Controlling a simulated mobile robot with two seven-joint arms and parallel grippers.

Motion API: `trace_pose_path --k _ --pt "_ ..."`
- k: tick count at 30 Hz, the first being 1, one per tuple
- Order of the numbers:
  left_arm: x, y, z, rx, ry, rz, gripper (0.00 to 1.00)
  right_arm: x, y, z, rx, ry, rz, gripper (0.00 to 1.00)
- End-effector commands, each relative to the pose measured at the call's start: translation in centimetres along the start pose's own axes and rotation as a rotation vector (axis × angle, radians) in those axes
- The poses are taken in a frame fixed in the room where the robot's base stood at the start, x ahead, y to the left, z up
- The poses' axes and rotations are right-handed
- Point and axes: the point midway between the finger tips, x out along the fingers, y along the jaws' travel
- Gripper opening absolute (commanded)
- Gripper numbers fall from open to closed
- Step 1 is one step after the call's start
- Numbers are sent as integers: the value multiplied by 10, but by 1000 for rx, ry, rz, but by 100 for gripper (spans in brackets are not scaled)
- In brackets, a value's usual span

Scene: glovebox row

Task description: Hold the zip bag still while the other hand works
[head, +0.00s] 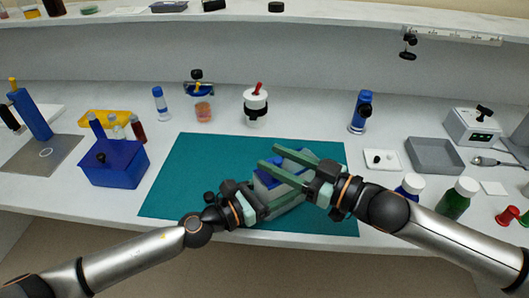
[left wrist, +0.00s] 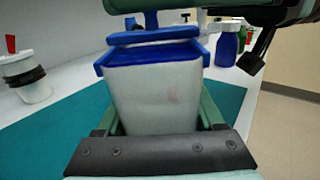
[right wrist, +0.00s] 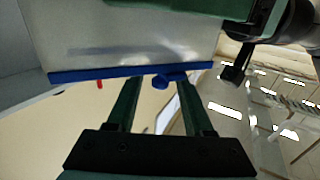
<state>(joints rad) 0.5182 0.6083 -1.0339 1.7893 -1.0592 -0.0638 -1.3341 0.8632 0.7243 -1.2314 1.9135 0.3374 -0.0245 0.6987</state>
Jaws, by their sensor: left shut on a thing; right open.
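The zip bag (head: 268,181) is a pale box-like pouch with a blue band along its top, upright over the teal mat (head: 185,185). My left gripper (left wrist: 158,112) is shut on its body, one finger on each side in the left wrist view, where the bag's pale front (left wrist: 155,90) shows. My right gripper (head: 269,157) is open above the bag's top. In the right wrist view, a small blue tab (right wrist: 161,82) on the bag's blue edge shows between its fingers; I cannot tell whether they touch it. The fingers partly hide the bag in the head view.
A blue box (head: 115,165) stands left of the mat. A white jar (head: 256,107) and a blue-topped tube (head: 361,112) stand behind it. A grey tray (head: 435,156), a white dish (head: 382,160) and a green bottle (head: 457,199) are on the right. The mat's left part is clear.

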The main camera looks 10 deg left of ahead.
Motion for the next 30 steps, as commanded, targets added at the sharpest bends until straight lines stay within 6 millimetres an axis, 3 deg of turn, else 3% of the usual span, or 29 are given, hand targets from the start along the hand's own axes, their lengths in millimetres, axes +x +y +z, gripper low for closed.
trace_pose_path --k 7,19,30 --pt "0 0 0 0 1 1 14 28 0 0 0 0 -1 52" --pt "0 0 0 0 1 0 14 33 0 0 -1 -1 0 51" --pt "0 0 0 0 1 0 14 32 0 0 -1 -1 0 9"
